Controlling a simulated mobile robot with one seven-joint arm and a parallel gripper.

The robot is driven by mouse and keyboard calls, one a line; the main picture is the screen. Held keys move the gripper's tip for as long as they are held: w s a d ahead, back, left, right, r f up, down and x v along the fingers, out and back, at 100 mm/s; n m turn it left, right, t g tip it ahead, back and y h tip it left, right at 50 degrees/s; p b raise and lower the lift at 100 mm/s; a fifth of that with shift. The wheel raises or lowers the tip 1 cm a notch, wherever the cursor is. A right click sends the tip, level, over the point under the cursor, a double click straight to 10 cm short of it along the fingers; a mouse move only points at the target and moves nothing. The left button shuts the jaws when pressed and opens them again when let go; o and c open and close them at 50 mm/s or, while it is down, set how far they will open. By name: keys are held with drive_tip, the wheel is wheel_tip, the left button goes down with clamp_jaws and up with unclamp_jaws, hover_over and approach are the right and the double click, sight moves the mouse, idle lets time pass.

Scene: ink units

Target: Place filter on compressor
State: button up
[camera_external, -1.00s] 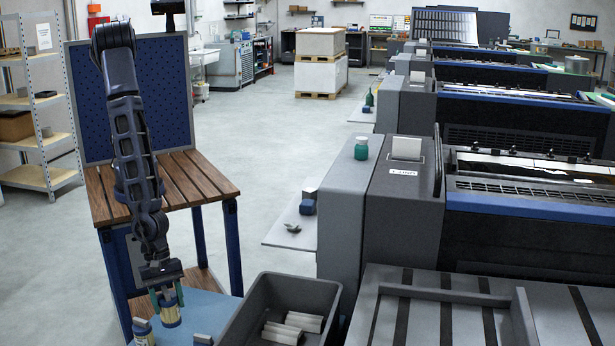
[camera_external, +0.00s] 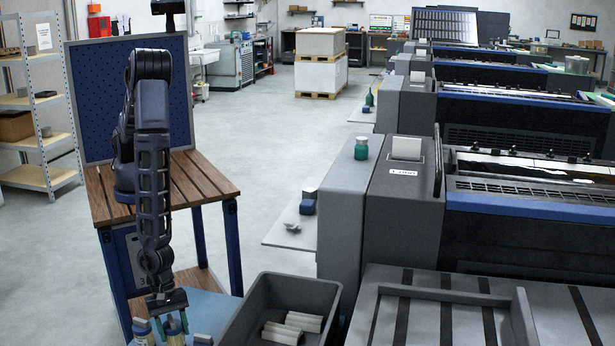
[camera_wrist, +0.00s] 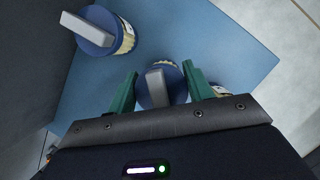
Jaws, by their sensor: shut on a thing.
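My gripper (camera_external: 168,325) is low over the blue surface at the bottom of the external view. Its green fingers (camera_wrist: 160,88) are shut on a filter, a cylinder with a blue cap and a grey bar handle, which shows between them in the wrist view (camera_wrist: 163,74). Its lower part is hidden there. A second, similar filter (camera_wrist: 100,32) stands apart at the upper left of the wrist view, and a further one (camera_wrist: 234,91) is partly hidden behind the right finger. I cannot pick out the compressor in either view.
A dark grey bin (camera_external: 312,288) with several pale bars stands right of the gripper. A blue filter-like piece (camera_external: 143,335) stands just left of it. The wooden-topped bench (camera_external: 215,183) is behind, and grey press units (camera_external: 345,205) fill the right side. Open floor lies between.

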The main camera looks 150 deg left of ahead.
drive_tip(key=shift+f, duration=1.05)
drive_tip(key=o, duration=1)
drive_tip(key=shift+f, duration=0.1)
